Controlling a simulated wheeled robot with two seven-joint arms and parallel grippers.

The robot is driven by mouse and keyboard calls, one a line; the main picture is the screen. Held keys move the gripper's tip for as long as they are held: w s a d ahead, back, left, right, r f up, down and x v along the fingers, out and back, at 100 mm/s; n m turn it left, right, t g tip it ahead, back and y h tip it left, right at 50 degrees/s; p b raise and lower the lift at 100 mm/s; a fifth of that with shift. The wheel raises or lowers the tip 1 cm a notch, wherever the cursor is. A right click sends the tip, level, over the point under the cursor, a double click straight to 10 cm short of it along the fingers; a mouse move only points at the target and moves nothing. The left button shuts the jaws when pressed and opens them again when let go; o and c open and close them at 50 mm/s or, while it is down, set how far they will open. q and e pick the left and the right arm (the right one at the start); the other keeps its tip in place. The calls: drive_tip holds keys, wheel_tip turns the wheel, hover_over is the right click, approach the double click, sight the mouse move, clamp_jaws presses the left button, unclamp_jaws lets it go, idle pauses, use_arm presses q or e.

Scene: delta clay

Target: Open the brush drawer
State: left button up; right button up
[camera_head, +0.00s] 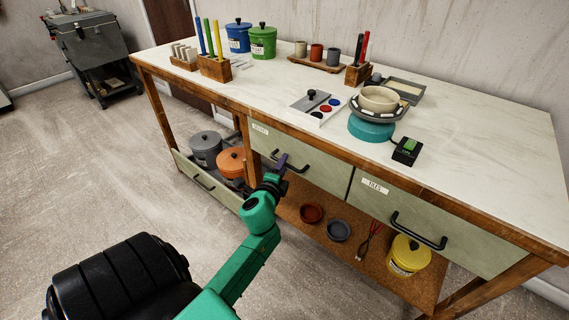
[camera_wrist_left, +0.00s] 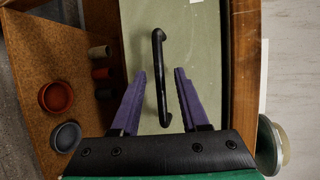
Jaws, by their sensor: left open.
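The pale green left drawer (camera_head: 317,175) is under the worktop and looks shut. Its small label (camera_head: 260,129) is too small to read surely. Its black bar handle (camera_head: 291,164) also shows in the left wrist view (camera_wrist_left: 158,60). My left gripper (camera_head: 281,163) is at this handle, and its purple fingers (camera_wrist_left: 160,73) are open, one on each side of the bar in that view. I cannot tell whether they touch it. A second drawer (camera_head: 385,203) with its own label and black handle (camera_head: 419,231) is to the right and shut. My right gripper is not in view.
The lower shelf (camera_head: 292,207) holds a red bowl (camera_head: 312,213), a blue-grey bowl (camera_head: 338,230) and a yellow pot (camera_head: 408,256). A low bin (camera_head: 207,187) with lidded pots stands at the left. The worktop (camera_head: 455,140) carries pots, tools and a turntable (camera_head: 371,128).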

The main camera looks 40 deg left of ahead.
use_arm(q)
drive_tip(key=shift+x, duration=0.8)
clamp_jaws()
idle(0.8)
